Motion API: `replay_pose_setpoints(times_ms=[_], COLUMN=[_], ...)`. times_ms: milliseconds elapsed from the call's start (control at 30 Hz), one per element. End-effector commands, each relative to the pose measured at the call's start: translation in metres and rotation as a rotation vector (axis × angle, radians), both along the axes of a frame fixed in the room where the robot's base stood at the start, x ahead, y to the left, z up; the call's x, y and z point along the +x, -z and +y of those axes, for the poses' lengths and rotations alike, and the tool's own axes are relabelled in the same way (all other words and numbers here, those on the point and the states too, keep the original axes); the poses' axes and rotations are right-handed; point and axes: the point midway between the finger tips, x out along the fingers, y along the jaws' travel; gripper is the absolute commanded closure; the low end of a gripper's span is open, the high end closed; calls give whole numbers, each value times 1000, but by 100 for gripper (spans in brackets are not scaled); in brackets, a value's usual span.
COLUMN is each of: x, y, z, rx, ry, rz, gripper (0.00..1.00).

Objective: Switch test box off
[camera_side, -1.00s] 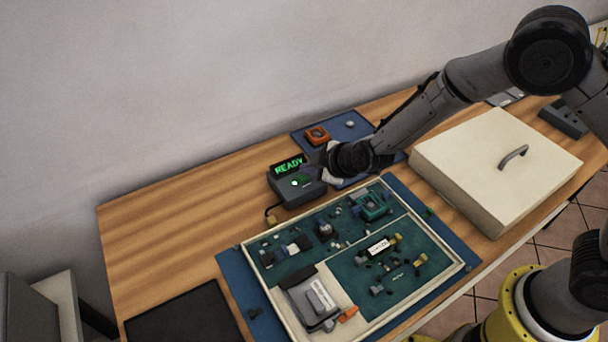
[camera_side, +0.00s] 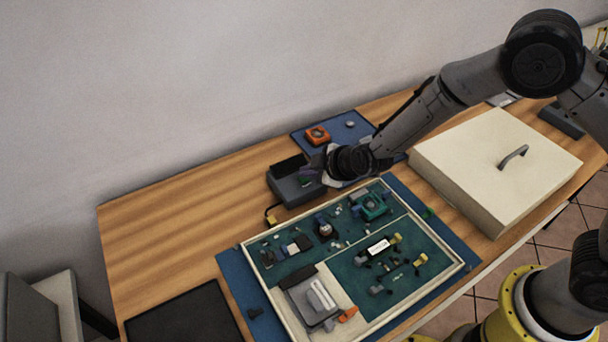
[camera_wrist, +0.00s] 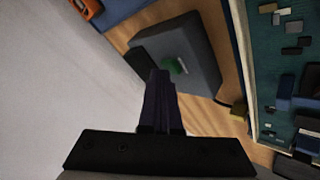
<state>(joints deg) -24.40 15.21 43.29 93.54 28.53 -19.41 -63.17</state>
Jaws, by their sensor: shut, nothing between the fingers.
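The test box (camera_side: 292,191) is a dark grey box on the wooden table behind the tray. Its screen (camera_side: 289,165) is dark, with no text. In the wrist view the box (camera_wrist: 197,42) lies just beyond my fingers, with a green button or switch (camera_wrist: 177,66) on its face. My gripper (camera_wrist: 160,76) is shut and empty, its fingertips at the box beside the green part. Whether they touch it I cannot tell. In the side view my gripper (camera_side: 309,178) is over the box's right part and hides some of its top.
A framed tray (camera_side: 340,240) with several small parts and cables lies in front on a blue mat (camera_side: 235,285). An orange item (camera_side: 317,134) sits on a blue pad behind. A cream lidded box (camera_side: 480,160) stands at right.

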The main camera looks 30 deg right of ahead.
Motion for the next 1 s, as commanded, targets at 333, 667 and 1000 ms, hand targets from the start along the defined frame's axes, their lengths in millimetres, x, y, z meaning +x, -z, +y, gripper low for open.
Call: replay_pose_setpoints(times_ms=[333,667,1000], x=[0,-1,0], y=[0,-7,-21], z=[0,-1,0], rx=[-1,0,1], ry=[1,1,2], rz=[2,2,-1], gripper=[100,100,100])
